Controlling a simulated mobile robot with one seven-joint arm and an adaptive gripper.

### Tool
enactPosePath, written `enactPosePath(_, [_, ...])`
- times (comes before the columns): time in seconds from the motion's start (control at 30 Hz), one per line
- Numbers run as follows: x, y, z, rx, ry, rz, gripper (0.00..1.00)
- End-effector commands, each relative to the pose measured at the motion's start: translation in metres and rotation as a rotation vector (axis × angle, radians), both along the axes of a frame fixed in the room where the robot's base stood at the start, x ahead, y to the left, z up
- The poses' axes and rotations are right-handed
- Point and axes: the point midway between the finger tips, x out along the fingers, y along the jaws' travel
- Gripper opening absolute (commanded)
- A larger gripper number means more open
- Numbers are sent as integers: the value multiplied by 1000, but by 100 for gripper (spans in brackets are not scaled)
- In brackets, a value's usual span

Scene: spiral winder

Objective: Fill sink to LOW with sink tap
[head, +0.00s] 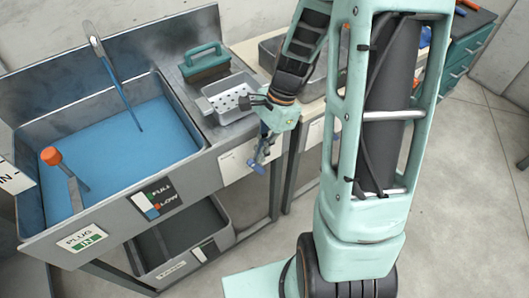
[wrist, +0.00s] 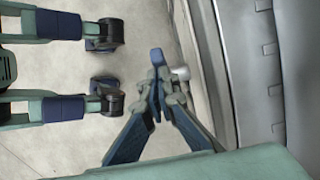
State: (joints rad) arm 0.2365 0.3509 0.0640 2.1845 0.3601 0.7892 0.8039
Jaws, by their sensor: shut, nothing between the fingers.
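The sink (head: 195,150) is a grey metal basin at the left of the head view, with blue water (head: 110,135) in it. The curved metal tap (head: 93,38) stands at its back edge, and a thin blue stream (head: 123,95) runs down from it to the water. A level gauge marked FULL and LOW (head: 151,205) is on the sink's front; its finer reading is too small to tell. My gripper (head: 261,160) is shut and empty, to the right of the sink and apart from it. Its fingertips (wrist: 158,72) meet in the wrist view.
An orange-topped lever (head: 52,157) stands in the sink's left end, above a PLUG IN sign (head: 82,239). A green-handled brush (head: 204,62) and a perforated grey tray (head: 231,98) are on the right ledge. A grey bin (head: 190,255) is below. Open floor lies to the right.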

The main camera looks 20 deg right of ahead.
Motion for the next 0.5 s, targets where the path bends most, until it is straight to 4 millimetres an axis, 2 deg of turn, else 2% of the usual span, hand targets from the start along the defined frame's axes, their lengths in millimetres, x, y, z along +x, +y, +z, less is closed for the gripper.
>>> enactPosePath(0.5, [-6,21,-3,-19,-6,1,0])
